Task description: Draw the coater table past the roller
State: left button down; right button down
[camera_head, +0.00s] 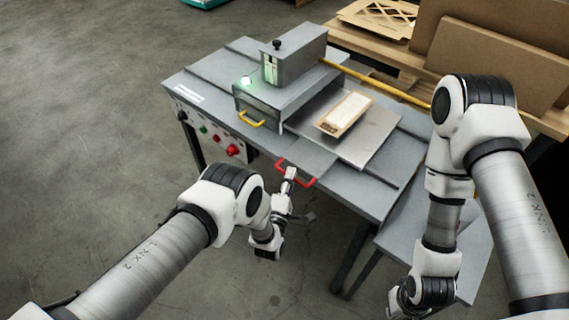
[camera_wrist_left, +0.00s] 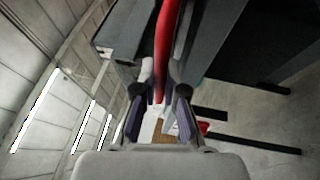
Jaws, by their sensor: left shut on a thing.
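The coater table (camera_head: 375,143) is a flat, light metal plate on the grey machine, to the right of the roller housing (camera_head: 285,97). A framed filter (camera_head: 343,113) with a pale face lies flat on it. A red handle (camera_head: 310,183) is at the machine's front edge. My left gripper (camera_head: 290,174) is at the handle's left part and shut on it. In the left wrist view the red handle (camera_wrist_left: 166,45) runs between the fingers (camera_wrist_left: 160,98). The roller itself is hidden inside its housing. My right gripper is low at the right, its fingers not clear.
Control buttons (camera_head: 232,150) are at the machine's left front. A grey side table (camera_head: 470,255) stands lower right. Brown boards (camera_head: 500,65) stand behind. Floor at left is clear.

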dwell(0.3)
pick_arm(q)
jog(key=c, duration=1.2)
grip_release()
